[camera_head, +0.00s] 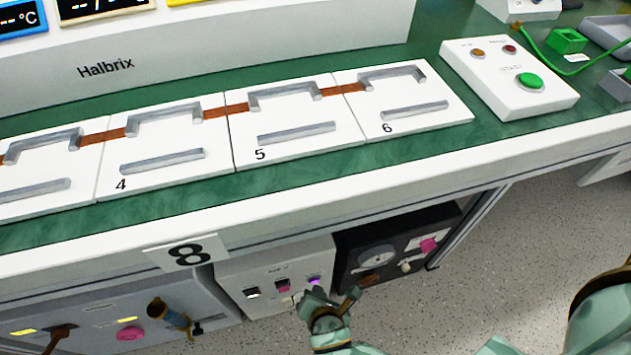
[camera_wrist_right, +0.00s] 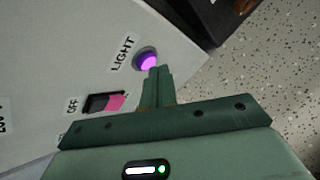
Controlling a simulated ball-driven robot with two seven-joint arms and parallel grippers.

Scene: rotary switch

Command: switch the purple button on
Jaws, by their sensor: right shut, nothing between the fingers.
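The purple button (camera_head: 314,281) is on a white panel (camera_head: 262,270) below the bench edge, right of a pink switch (camera_head: 283,285). In the wrist view the round purple button (camera_wrist_right: 146,60) looks lit, in a dark ring beside the word LIGHT. My right gripper (camera_head: 319,294) is shut and empty. In the wrist view its fingertips (camera_wrist_right: 159,70) are right at the button's lower right edge and overlap it slightly; I cannot tell whether they touch it. My left gripper is not in view.
A pink rocker switch (camera_wrist_right: 113,102) marked OFF sits near the fingers in the wrist view. A black panel (camera_head: 385,255) with knobs adjoins on the right. The white bench edge (camera_head: 400,185) overhangs above. Speckled floor (camera_head: 500,270) lies open to the right.

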